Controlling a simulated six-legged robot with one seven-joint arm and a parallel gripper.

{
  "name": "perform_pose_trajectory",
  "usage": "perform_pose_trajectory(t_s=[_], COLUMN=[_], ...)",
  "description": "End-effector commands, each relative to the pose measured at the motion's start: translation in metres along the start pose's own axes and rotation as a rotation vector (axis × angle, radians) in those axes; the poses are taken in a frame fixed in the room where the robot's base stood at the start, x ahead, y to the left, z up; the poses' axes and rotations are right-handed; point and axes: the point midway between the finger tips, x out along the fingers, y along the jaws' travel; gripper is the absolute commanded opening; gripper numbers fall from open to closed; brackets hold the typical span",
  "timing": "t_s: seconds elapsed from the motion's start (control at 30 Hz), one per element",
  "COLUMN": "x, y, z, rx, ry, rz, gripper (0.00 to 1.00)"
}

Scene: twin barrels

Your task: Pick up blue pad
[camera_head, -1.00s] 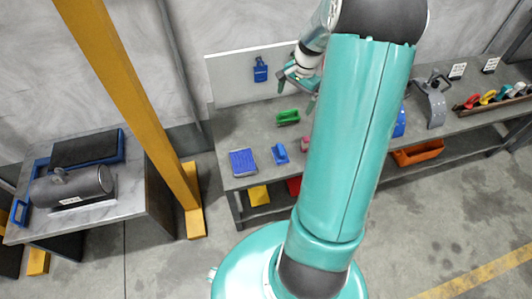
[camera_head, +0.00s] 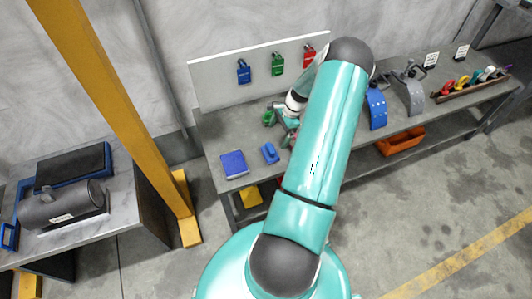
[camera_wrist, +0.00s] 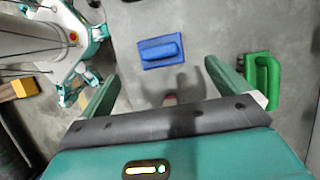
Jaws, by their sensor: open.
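The blue pad (camera_head: 270,153), a small block with a raised handle, lies on the grey workbench (camera_head: 220,133). In the wrist view the blue pad (camera_wrist: 160,51) lies flat just beyond my fingertips, roughly centred between them. My gripper (camera_wrist: 162,73) is open and empty above the bench, apart from the pad. In the head view my gripper (camera_head: 284,124) is to the right of the blue pad and partly hidden by my arm. A green pad (camera_wrist: 262,80) lies beside the right finger. It also shows in the head view (camera_head: 268,118).
A flat blue rectangular item (camera_head: 233,164) lies left of the blue pad. A reddish object (camera_wrist: 170,100) shows partly between my fingers. A white board (camera_head: 215,84) with hanging padlocks stands behind. A yellow post (camera_head: 110,100) rises at left.

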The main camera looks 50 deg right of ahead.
Motion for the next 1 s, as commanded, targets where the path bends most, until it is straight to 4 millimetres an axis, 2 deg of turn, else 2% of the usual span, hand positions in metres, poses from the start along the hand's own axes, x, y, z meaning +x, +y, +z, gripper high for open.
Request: perform_pose_trajectory(t_s=[0.03,0.2,0.47,0.7,0.8,1.0], x=[0.012,0.043,0.065,0.102,0.110,0.111], y=[0.001,0.001,0.000,0.000,-0.001,0.000], z=[-0.001,-0.001,0.004,0.009,0.009,0.009], rx=[0.002,0.002,-0.002,-0.004,-0.003,-0.004], ry=[-0.004,-0.003,-0.002,-0.002,0.000,0.000], rz=[0.002,0.002,0.001,0.003,0.001,0.001], gripper=[1.00,1.00,1.00,1.00,1.00,1.00])
